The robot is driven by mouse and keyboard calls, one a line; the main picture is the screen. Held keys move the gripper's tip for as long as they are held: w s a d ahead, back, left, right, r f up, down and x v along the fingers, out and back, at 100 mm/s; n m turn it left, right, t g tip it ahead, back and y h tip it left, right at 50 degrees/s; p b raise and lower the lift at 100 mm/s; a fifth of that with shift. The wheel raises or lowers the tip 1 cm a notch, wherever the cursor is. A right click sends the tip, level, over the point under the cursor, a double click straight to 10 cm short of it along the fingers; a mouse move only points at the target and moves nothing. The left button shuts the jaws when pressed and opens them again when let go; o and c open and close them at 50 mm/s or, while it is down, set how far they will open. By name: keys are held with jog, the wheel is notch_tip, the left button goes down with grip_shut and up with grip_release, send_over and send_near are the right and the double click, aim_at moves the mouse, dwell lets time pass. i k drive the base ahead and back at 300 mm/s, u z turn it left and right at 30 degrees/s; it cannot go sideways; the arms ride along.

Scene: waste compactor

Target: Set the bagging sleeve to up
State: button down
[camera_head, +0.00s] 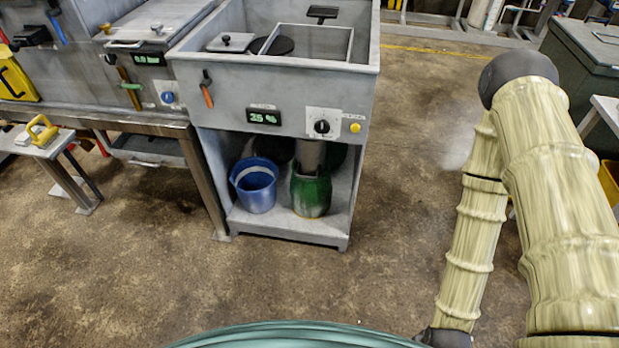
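A grey metal waste machine (215,100) stands at the centre, with an open shelf bay below. A short grey-brown vertical tube (311,153), which looks like the bagging sleeve, hangs under its body. Its lower end meets the top of a green container (311,192) on the shelf; I cannot tell whether it reaches inside. The machine's front has a black knob (321,127), a yellow button (355,128), an orange-handled lever (207,92) and a display (264,117) reading 25 %. My arm is folded at the right, well away from the machine. My gripper is out of view.
A blue bucket (255,184) stands left of the green container. A workbench (110,119) with another unit adjoins on the left, with a small stool (45,147) before it. A dark green bin (585,60) is at the right. The floor in front is clear.

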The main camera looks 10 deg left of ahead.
aim_at(311, 155)
jog(key=z, duration=0.45)
jog(key=k, duration=0.55)
jog(key=z, duration=0.75)
jog(key=i, duration=0.45)
jog(key=u, duration=0.9)
jog(key=i, duration=0.8)
jog(key=u, duration=0.9)
